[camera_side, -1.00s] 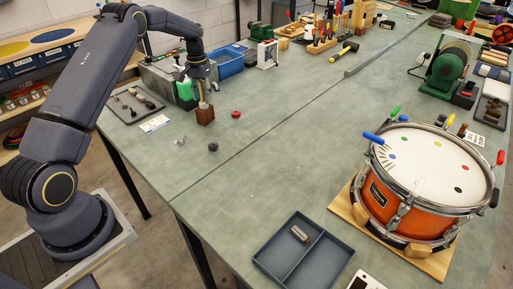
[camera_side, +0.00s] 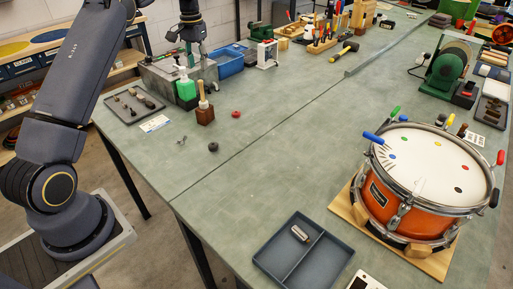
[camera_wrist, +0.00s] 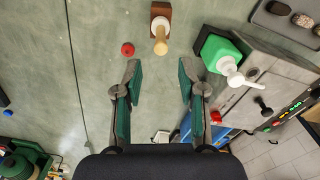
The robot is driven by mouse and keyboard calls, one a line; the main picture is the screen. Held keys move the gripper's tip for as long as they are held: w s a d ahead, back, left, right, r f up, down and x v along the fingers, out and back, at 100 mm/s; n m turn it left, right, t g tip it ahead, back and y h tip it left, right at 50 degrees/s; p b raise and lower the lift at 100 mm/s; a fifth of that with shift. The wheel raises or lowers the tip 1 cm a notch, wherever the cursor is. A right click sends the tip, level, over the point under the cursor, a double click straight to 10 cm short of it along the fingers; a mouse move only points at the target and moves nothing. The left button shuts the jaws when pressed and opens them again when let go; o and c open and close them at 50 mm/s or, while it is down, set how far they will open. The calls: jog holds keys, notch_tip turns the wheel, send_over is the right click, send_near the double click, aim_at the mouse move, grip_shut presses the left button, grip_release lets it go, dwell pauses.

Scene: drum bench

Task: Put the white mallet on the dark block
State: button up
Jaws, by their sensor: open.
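The white mallet (camera_wrist: 160,22) stands on the dark block (camera_wrist: 164,7) in the wrist view, its white head against the block and its tan wooden handle pointing up. The side view shows the mallet (camera_side: 202,92) upright on the reddish-brown block (camera_side: 205,116), on the bench's left part. My gripper (camera_wrist: 160,68) is open and empty; in the wrist view the handle lies beyond its fingertips, apart from them. In the side view my gripper (camera_side: 193,36) is high above and behind the block, near the top edge.
A green bottle (camera_side: 186,89) with a white pump stands close to the block. A red piece (camera_side: 236,114) and a dark round piece (camera_side: 213,147) lie nearby. The orange drum (camera_side: 420,185) and the divided tray (camera_side: 303,255) are farther right. The middle bench is clear.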

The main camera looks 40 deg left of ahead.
jog(key=s+d+r+m+t, duration=0.25)
jog(key=s+d+r, duration=0.65)
jog(key=d+r, duration=0.5)
jog(key=s+d+f+t, duration=0.1)
jog(key=s+d+f, duration=0.1)
jog(key=s+d, duration=0.4)
jog(key=s+d+f+m+t, duration=0.1)
jog(key=s+d, duration=0.5)
jog(key=s, duration=0.9)
notch_tip(320, 180, down, 2)
jog(key=shift+d+f+t, duration=0.15)
jog(key=shift+t, duration=0.4)
